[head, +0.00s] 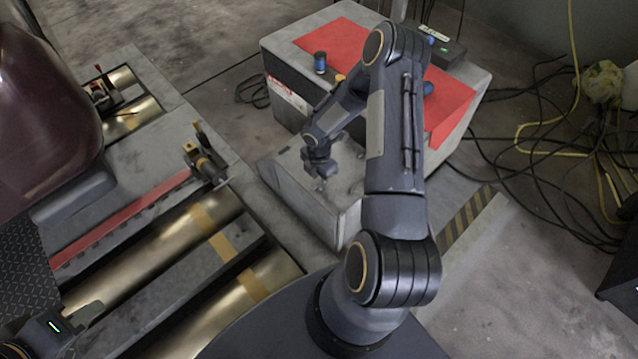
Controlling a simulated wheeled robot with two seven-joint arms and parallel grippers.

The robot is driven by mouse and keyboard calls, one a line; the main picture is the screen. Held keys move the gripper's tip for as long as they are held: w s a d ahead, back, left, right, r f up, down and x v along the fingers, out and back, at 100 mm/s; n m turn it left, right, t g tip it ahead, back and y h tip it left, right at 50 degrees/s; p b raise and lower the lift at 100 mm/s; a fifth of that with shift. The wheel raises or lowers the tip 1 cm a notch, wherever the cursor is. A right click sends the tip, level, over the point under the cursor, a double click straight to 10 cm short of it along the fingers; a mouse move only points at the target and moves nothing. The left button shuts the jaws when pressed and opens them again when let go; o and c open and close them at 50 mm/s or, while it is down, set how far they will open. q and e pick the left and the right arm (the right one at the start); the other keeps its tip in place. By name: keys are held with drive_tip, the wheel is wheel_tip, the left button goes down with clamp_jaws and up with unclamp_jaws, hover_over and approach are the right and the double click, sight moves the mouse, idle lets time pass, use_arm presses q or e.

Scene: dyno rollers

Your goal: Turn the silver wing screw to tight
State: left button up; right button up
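I cannot make out the silver wing screw for certain; it is too small or hidden behind my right gripper. My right gripper (320,172) points down at the lower grey step (284,182) of the grey box with the red top. Its fingertips are close to small dark fittings on that step, and I cannot tell whether they touch or grip anything. My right arm covers part of the box. My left gripper (86,316) is at the lower left edge, over the roller bed, away from the box. Its fingers are too unclear to judge.
The red-topped box (320,41) carries a dark blue-capped knob (320,62). Brass rollers (150,262) with a red strip (120,220) and a yellow-black bracket (205,162) lie to the left. Loose cables (560,150) cover the floor at right. A dark red vehicle body (45,110) stands at far left.

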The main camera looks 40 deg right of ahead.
drive_tip(key=shift+f+b, duration=0.4)
drive_tip(key=shift+f, duration=1.35)
clamp_jaws()
